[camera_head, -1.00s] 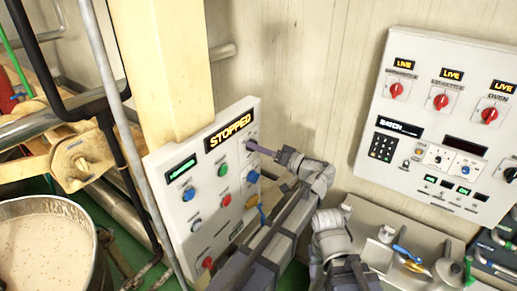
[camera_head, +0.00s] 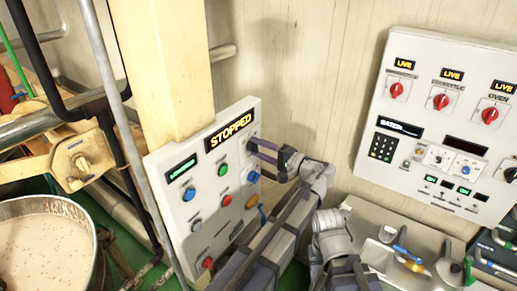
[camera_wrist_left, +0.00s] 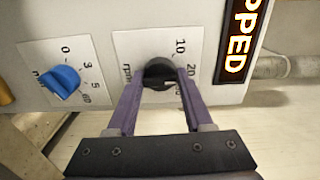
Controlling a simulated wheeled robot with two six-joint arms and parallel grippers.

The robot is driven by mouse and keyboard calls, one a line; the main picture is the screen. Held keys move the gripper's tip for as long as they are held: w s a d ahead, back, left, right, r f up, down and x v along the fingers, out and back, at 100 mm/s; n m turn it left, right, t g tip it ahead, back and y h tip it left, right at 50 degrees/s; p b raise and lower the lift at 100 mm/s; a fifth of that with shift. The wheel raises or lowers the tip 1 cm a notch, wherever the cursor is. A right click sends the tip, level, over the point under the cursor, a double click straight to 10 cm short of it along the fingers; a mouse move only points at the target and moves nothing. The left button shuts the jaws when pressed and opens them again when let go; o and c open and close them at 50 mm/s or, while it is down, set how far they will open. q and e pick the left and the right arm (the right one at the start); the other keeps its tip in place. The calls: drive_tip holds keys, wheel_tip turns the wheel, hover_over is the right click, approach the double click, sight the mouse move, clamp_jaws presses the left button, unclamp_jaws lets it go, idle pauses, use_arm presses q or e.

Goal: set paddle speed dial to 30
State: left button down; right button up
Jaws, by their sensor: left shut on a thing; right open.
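The paddle speed dial is a small black knob (camera_wrist_left: 159,73) on a white rpm scale plate (camera_wrist_left: 130,46) in the left wrist view. The numbers 10 and 20 show on the plate's right side; a lower number is partly hidden. A white mark shows on the knob's lower right; its exact reading is unclear. My left gripper (camera_wrist_left: 158,84) is shut on the knob, one purple finger on each side. In the head view my left gripper (camera_head: 256,149) reaches the right edge of the kettle control panel (camera_head: 160,163). My right gripper is not clearly visible.
A blue knob (camera_wrist_left: 63,82) sits beside the rpm plate. The panel's amber display (camera_head: 230,132) reads STOPPED. A second control panel (camera_head: 440,100) hangs on the right wall. A kettle of pale mix (camera_head: 48,255) stands lower left.

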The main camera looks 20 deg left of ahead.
use_arm(q)
drive_tip(key=m, duration=0.5)
drive_tip(key=shift+d+m, duration=0.1)
drive_tip(key=shift+m, duration=0.2)
drive_tip(key=shift+f+m, duration=0.1)
drive_tip(key=shift+m, duration=2.2)
drive_tip(key=shift+c, duration=2)
unclamp_jaws()
drive_tip(key=shift+o, duration=0.5)
